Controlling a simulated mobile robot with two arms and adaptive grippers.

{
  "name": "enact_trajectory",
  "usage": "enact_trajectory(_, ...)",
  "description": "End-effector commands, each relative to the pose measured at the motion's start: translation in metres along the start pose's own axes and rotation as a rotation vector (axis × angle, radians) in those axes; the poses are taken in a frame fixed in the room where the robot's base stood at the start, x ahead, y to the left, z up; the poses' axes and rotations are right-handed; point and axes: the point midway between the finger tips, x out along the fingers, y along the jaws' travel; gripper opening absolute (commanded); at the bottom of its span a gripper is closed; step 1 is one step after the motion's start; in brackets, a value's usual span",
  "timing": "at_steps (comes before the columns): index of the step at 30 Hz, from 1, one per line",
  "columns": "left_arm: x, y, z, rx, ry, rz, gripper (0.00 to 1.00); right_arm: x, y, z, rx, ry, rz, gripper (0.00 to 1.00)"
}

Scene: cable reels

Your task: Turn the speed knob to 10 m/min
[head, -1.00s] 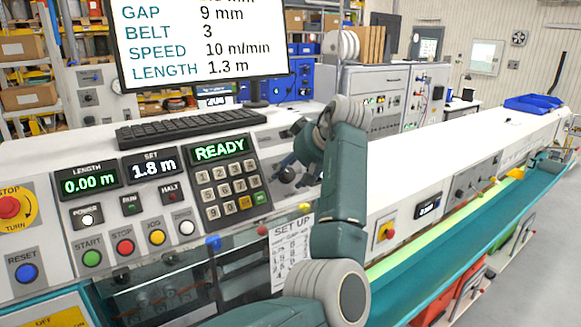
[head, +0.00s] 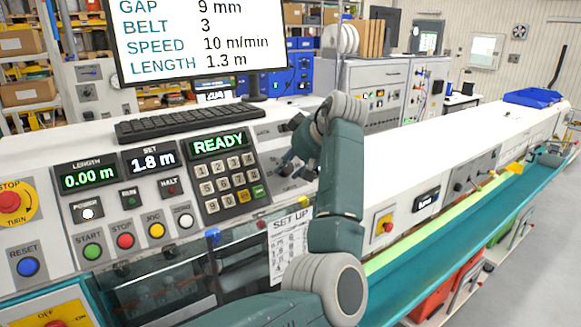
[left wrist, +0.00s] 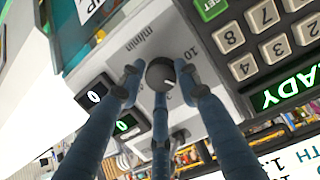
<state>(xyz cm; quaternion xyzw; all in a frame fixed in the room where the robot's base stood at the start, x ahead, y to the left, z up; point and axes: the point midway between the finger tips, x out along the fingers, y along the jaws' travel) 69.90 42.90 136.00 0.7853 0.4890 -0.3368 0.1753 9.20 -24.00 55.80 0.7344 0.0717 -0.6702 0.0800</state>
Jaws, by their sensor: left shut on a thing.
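The speed knob (left wrist: 161,72) is a round dark dial on a light panel marked "m/min", with a printed 10 to its upper right in the left wrist view. A light mark shows on its lower right face. My left gripper (left wrist: 160,80) has its blue-grey fingers shut around the knob. In the head view my left gripper (head: 292,162) is at the panel right of the keypad, and its fingers mostly hide the knob there. My right gripper is not in view.
The keypad (head: 228,180) under a READY display is close left of the gripper. Start, stop, jog and zero buttons (head: 125,241) and a red emergency stop (head: 10,202) are farther left. A keyboard (head: 190,121) lies behind. A teal belt (head: 450,255) runs right.

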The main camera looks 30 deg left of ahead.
Motion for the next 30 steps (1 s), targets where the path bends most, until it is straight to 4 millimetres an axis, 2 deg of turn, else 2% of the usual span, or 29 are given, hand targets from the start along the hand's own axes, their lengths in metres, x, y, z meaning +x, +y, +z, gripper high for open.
enact_trajectory(1,0.003,-0.001,0.005,-0.021,-0.009,0.0,0.07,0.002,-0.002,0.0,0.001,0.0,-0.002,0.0)
enact_trajectory(11,0.004,-0.001,0.007,-0.274,-0.001,0.04,0.07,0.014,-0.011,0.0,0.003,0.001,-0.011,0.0)
enact_trajectory(30,0.005,0.001,0.011,-0.82,0.016,0.129,0.06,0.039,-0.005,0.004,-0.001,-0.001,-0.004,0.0)
